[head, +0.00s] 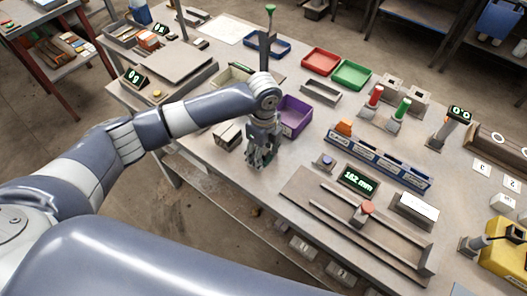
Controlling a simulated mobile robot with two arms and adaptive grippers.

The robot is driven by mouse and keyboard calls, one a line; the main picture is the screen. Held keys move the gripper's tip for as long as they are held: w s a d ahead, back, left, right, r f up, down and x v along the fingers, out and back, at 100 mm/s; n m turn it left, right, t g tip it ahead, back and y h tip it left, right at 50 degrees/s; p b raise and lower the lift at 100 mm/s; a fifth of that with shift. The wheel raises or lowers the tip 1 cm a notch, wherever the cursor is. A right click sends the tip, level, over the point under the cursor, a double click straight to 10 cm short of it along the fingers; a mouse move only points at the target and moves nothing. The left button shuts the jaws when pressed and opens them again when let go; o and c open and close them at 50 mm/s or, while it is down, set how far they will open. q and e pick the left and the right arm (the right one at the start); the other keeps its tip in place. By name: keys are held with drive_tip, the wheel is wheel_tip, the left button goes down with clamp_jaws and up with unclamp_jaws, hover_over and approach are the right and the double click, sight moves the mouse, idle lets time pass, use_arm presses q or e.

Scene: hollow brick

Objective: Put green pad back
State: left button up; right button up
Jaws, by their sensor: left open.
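My left gripper (259,158) points down over the front edge area of the workbench, and is open. Its fingers look dark green-grey, and I cannot tell whether anything lies between or under them. I cannot make out a green pad for sure. A green tray (352,75) lies at the back of the bench, right of a red tray (320,62). A green-topped cylinder (403,107) stands beside a red-topped one (376,95). A post with a green knob (270,10) rises behind my wrist. My right gripper is not in view.
A purple bin (295,116) is just right of my left gripper, and a small box (228,136) is left of it. A blue divided rack (378,160), a "162 mm" display (357,181) and a rail fixture (345,215) stand to the right.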

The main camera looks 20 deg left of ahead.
use_arm(q)
wheel_tip(320, 180, up, 12)
drive_tip(key=b, duration=0.2)
drive_tip(key=shift+r, duration=0.2)
idle(0.6)
